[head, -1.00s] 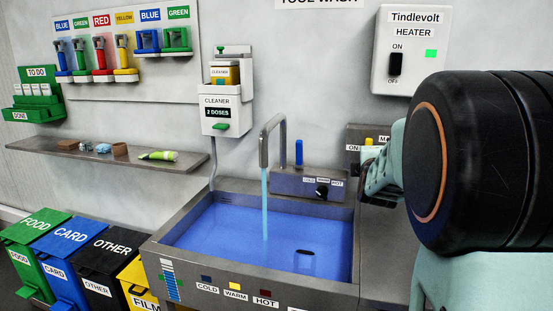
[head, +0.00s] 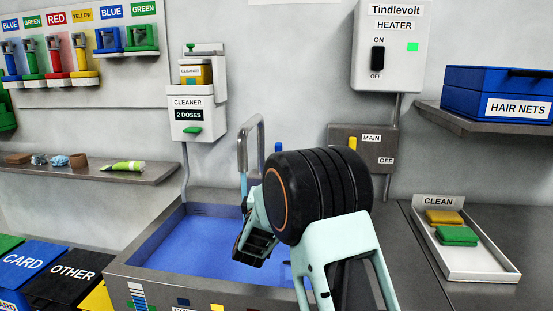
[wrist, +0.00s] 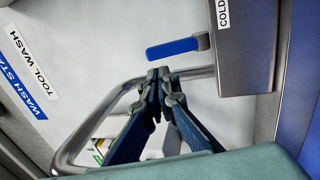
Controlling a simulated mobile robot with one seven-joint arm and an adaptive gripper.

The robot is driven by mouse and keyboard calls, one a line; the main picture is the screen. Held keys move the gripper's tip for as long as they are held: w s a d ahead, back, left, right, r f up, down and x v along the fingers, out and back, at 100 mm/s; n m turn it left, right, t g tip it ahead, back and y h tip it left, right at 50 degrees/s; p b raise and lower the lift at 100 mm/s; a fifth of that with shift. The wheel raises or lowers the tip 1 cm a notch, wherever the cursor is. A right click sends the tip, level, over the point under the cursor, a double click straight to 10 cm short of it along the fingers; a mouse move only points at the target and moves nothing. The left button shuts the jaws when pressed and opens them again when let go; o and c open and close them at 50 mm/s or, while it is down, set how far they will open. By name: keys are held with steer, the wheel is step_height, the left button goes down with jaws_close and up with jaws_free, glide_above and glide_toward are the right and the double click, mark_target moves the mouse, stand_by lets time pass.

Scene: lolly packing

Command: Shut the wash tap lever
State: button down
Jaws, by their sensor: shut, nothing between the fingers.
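The wash tap lever is blue; its tip (head: 278,147) stands upright behind my arm in the head view, its lower part hidden. In the wrist view the lever (wrist: 172,48) lies just beyond my fingertips, beside the grey control box (wrist: 245,50). The tap spout (head: 261,130) arches over the blue sink; a pale water stream (head: 243,184) shows below its mouth. The spout also crosses the wrist view (wrist: 100,115), close to the fingers. My gripper (wrist: 158,74) is shut and empty. No contact with the lever is clear.
The sink rim (head: 135,257) is in front. The cleaner dispenser (head: 197,118) hangs at left and the heater box (head: 390,45) above right. The MAIN switch box (head: 372,160) is behind my arm. A CLEAN tray (head: 482,265) holds two sponges at right.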

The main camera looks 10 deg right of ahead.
mark_target(278, 150)
steer(key=x, duration=0.9)
steer(key=shift+w, duration=0.25)
steer(key=shift+d+r, duration=0.1)
steer(key=shift+r, duration=0.15)
steer(key=r+p, duration=0.1)
steer(key=p, duration=0.2)
steer(key=shift+w+g+p, duration=0.3)
steer(key=shift+g+p, duration=0.05)
steer(key=shift+g, duration=0.05)
steer(key=p, duration=0.2)
steer(key=w+g+p, duration=0.1)
steer(key=p, duration=0.2)
steer(key=shift+d+r+g+y, duration=0.25)
steer(key=shift+r+g+y, duration=0.05)
steer(key=shift+w+f+p, duration=0.1)
steer(key=shift+p, duration=0.5)
steer(key=shift+f, duration=0.25)
